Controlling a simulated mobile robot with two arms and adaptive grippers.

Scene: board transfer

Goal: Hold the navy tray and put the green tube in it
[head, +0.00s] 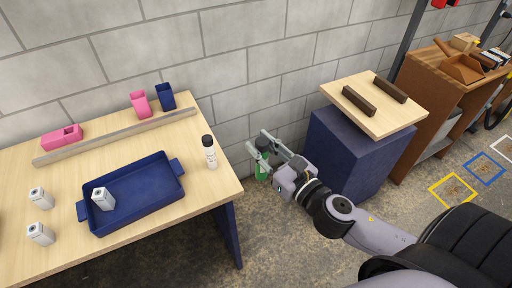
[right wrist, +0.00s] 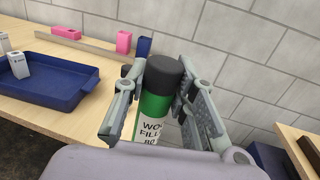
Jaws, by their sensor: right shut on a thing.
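The navy tray (head: 140,208) lies flat on the wooden table, with a handle at each short end and one white box (head: 103,199) inside its left part. It also shows in the right wrist view (right wrist: 75,99). My right gripper (head: 263,146) is shut on the green tube (head: 262,165), which has a black cap and a white printed label. The right wrist view shows the tube (right wrist: 152,105) upright between the fingers. The gripper holds it in the air just off the table's right edge. My left gripper is not in view.
A white bottle with a black cap (head: 210,152) stands between the tray and the table's right edge. Two more white boxes (head: 41,234) stand left of the tray. A metal rail (head: 115,136), pink pieces (head: 62,137) and a navy cup (head: 166,96) are behind. A board (head: 365,118) with dark bars tops a navy stand.

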